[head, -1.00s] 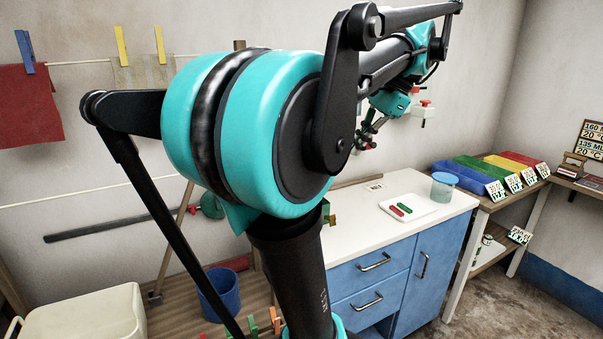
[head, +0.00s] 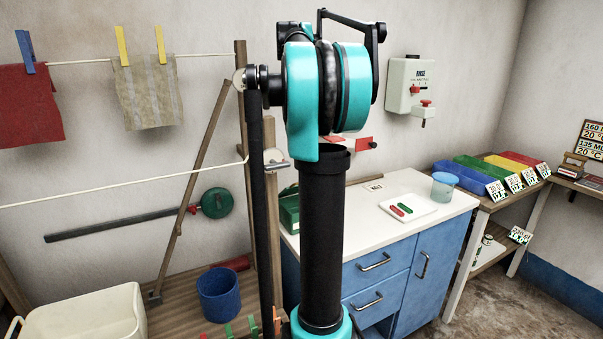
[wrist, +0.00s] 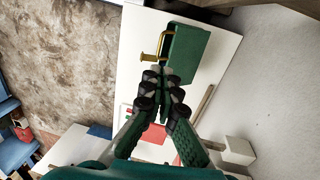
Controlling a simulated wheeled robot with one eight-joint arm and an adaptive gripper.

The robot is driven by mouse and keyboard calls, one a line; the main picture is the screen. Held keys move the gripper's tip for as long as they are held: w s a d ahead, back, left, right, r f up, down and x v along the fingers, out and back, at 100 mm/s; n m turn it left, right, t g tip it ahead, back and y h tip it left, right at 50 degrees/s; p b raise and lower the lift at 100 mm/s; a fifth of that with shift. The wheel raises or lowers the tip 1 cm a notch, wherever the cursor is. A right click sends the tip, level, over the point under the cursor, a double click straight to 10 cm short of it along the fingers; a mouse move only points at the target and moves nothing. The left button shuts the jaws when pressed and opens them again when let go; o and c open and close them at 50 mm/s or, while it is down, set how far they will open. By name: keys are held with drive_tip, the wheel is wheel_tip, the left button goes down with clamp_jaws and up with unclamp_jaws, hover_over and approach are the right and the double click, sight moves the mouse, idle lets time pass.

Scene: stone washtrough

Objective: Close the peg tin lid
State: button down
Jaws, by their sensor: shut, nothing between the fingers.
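The peg tin appears to be the green box (head: 289,212) at the left end of the white counter, partly hidden behind my arm in the head view. In the wrist view the green box (wrist: 186,57) shows with a yellow handle-like part on its left side. I cannot tell how far its lid is open. My gripper (wrist: 161,78) is shut and empty, its fingertips pointing at the near end of the box. Whether they touch it is unclear. In the head view my gripper is hidden behind my arm.
A switch box (head: 408,85) hangs on the wall behind. A blue bucket (head: 219,296) stands left. The counter's middle is largely clear.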

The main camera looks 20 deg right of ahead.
wheel_tip(320, 180, down, 13)
drive_tip(key=s, duration=0.2)
drive_tip(key=shift+f, duration=0.15)
drive_tip(key=shift+d, duration=0.1)
idle(0.3)
drive_tip(key=s+f+t, duration=0.6)
drive_tip(key=f+t, duration=0.2)
drive_tip(key=f, duration=0.3)
drive_tip(key=shift+s+d+f+t+y, duration=0.2)
drive_tip(key=shift+t+y, duration=0.1)
drive_tip(key=shift+t, duration=0.1)
idle(0.3)
drive_tip(key=shift+r, duration=0.15)
idle(0.4)
